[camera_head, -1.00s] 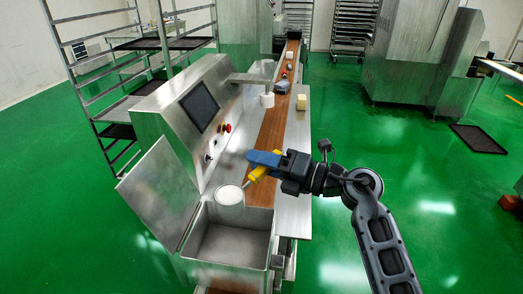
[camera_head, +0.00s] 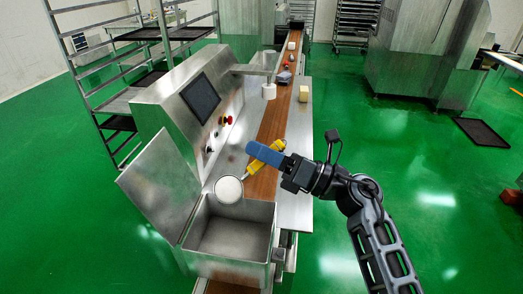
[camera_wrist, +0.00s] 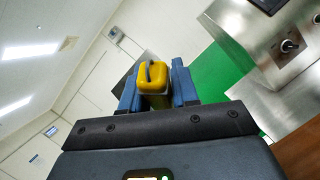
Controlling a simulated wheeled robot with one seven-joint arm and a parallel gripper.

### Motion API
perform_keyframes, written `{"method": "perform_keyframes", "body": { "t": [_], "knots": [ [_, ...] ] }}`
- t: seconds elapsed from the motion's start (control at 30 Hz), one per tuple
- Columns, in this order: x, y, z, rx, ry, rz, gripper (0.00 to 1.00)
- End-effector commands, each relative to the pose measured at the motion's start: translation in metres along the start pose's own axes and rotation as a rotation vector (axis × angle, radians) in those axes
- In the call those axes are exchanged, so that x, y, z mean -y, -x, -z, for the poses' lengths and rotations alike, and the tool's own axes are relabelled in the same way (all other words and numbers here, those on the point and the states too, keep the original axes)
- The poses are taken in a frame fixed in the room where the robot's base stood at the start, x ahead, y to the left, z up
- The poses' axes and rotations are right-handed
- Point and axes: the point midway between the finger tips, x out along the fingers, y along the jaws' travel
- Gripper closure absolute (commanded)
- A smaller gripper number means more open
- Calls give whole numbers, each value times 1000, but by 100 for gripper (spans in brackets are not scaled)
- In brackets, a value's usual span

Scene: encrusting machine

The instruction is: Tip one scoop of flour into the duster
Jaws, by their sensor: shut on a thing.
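My gripper (camera_head: 266,153) is shut on the yellow handle (camera_head: 252,168) of a scoop, above the belt and near the open metal bin. The round metal scoop head (camera_head: 229,189) shows a white, flour-like fill and hangs over the bin's back edge. In the wrist view the yellow handle end (camera_wrist: 153,77) sits between my two blue fingers; the scoop head is hidden there. A white cylinder (camera_head: 269,91) stands under the machine's overhanging arm; I cannot tell whether it is the duster.
The open bin (camera_head: 232,235) with its raised lid (camera_head: 160,190) is at the front. The control panel (camera_head: 200,100) is to the left. The brown belt (camera_head: 272,122) runs to the back with small items on it.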

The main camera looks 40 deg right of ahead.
Motion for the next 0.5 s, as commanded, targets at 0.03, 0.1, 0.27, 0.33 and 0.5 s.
{"method": "perform_keyframes", "body": {
  "t": [0.03,0.1,0.27,0.33,0.5],
  "knots": [
    [-2,1,0,7,21,-13,100],
    [-5,2,0,17,55,-31,100],
    [-12,4,0,39,132,-73,100],
    [-12,5,2,44,152,-84,100],
    [-15,6,2,52,179,-100,100]
  ]
}}
